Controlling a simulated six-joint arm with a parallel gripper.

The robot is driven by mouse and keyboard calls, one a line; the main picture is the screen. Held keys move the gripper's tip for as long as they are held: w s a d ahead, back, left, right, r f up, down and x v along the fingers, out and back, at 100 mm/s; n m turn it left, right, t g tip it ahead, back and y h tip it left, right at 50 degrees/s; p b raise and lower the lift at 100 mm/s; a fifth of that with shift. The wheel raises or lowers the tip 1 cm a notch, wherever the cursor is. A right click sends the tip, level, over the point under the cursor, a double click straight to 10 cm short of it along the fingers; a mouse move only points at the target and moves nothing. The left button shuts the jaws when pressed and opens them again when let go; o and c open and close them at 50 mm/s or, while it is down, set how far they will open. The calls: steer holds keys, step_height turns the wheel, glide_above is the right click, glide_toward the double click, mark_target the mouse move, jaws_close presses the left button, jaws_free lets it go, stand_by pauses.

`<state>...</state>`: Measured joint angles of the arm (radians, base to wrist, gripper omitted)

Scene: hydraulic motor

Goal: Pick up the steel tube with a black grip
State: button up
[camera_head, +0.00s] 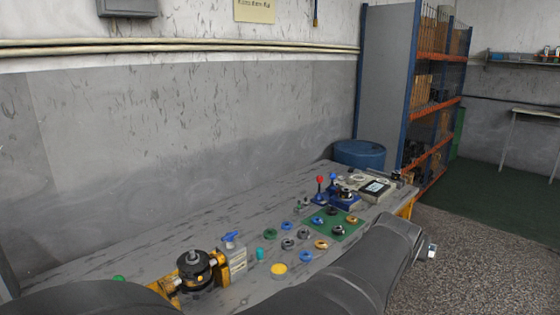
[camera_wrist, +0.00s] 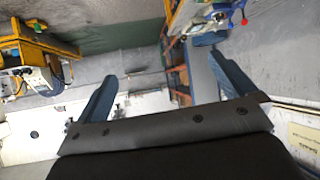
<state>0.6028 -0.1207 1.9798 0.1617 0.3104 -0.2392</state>
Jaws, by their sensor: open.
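I cannot make out a steel tube with a black grip in either view; it may be hidden behind my arm or too small to tell. My gripper shows in the wrist view (camera_wrist: 165,66), with its two blue fingers spread wide apart and nothing between them. In the head view my dark arm crosses the lower front and reaches beyond the right end of the workbench. The workbench (camera_head: 130,275) runs along the wall.
A black motor (camera_head: 194,265) sits in a yellow holder at the bench's near end. Several rings lie mid-bench, some on a green mat (camera_head: 352,234). Red and blue levers (camera_head: 320,185) stand farther back. A blue barrel (camera_head: 360,154) and shelf rack (camera_head: 385,85) stand beyond.

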steer(key=shift+s+d+r, duration=0.1)
steer(key=shift+s+d, duration=0.05)
steer(key=c, duration=0.8)
